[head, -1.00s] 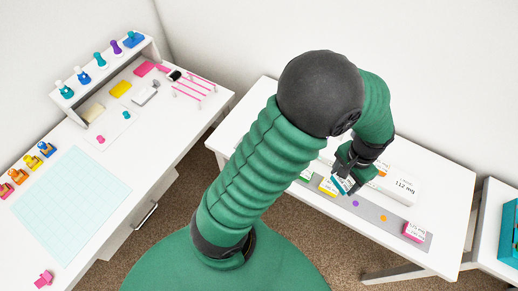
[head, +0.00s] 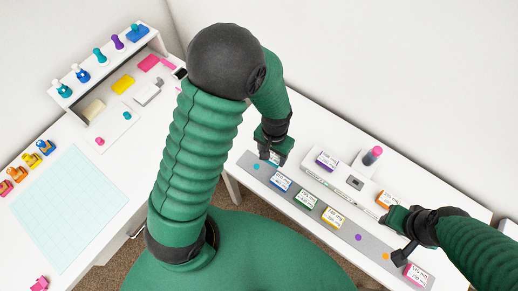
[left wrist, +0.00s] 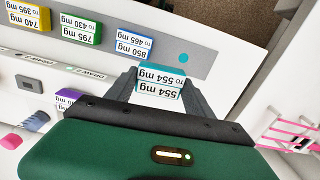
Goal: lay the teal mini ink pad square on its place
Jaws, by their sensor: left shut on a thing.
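The teal mini ink pad (left wrist: 159,84), with a white label reading "554 mg", is between the fingers of my left gripper (left wrist: 160,92), which is shut on it. In the head view my left gripper (head: 273,158) is over the left end of the grey strip (head: 346,229), and only a little teal shows there. A teal dot (head: 257,167) on the strip is uncovered, just left of the gripper; it also shows in the left wrist view (left wrist: 208,57), beyond the pad. My right gripper (head: 398,237) is near the strip's right end; its opening is unclear.
Blue (head: 281,182), green (head: 304,199), yellow (head: 333,217) and pink (head: 416,274) pads sit along the strip. Violet (head: 358,237) and orange (head: 386,256) dots are bare. A violet pad (head: 327,160) and an orange pad (head: 387,199) are farther back. A stamp rack (head: 118,57) stands left.

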